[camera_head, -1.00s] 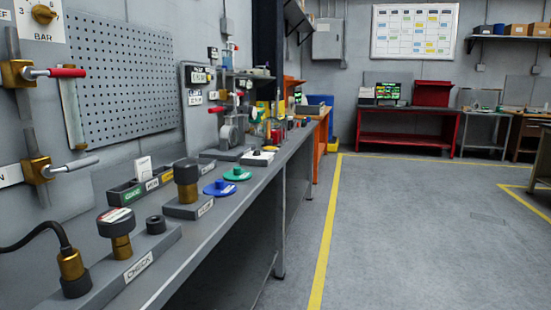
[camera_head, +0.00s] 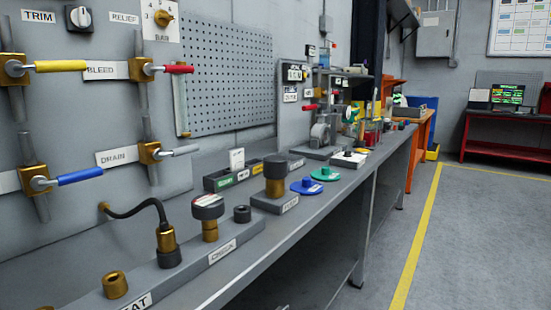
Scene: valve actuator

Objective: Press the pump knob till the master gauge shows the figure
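A black-capped brass knob (camera_head: 275,177) stands upright on a grey block (camera_head: 283,204) on the bench; the block's label is too small to read surely, so I cannot tell if this is the pump knob. A dark round-headed brass fitting (camera_head: 208,216) stands on the block labelled CHECK (camera_head: 222,251); its top has a pale and red marking, and I cannot tell if it is the master gauge. No gauge figure is readable. Neither of my grippers is in view.
A valve panel with yellow (camera_head: 60,66), red (camera_head: 178,69) and blue (camera_head: 80,176) handles stands at left. A cabled brass plug (camera_head: 167,246) is beside the round-headed fitting. Blue (camera_head: 305,187) and green (camera_head: 324,174) discs lie on the bench. The floor (camera_head: 485,240) at right is clear.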

